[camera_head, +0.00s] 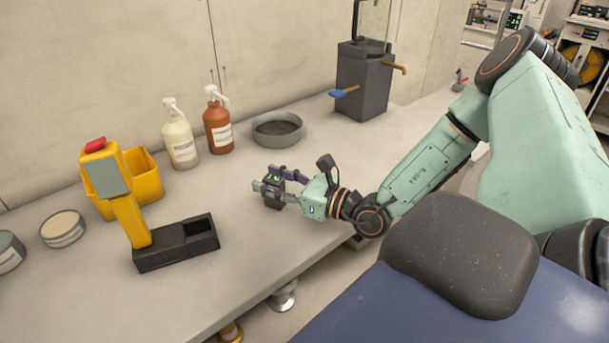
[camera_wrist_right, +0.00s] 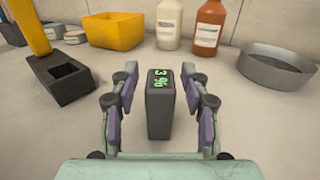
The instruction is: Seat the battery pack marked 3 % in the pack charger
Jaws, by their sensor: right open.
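The battery pack is a dark upright block with green digits reading 3 % on its top, in the wrist view (camera_wrist_right: 160,108). In the head view the pack (camera_head: 273,194) is partly hidden by my right gripper. My right gripper (camera_head: 268,190) is open, with its fingers on either side of the pack. In the wrist view, gaps show between the pack and both fingers (camera_wrist_right: 161,108). The pack charger (camera_head: 178,246) is a black base with an empty-looking recess, left of my right gripper; it also shows in the wrist view (camera_wrist_right: 60,82). My left gripper is out of view.
A yellow device with a grey panel (camera_head: 108,177) stands at the charger's left end. Behind are a yellow bin (camera_head: 146,172), white (camera_head: 180,138) and brown (camera_head: 217,125) pump bottles and a round grey dish (camera_head: 277,133). The bench between charger and right gripper is clear.

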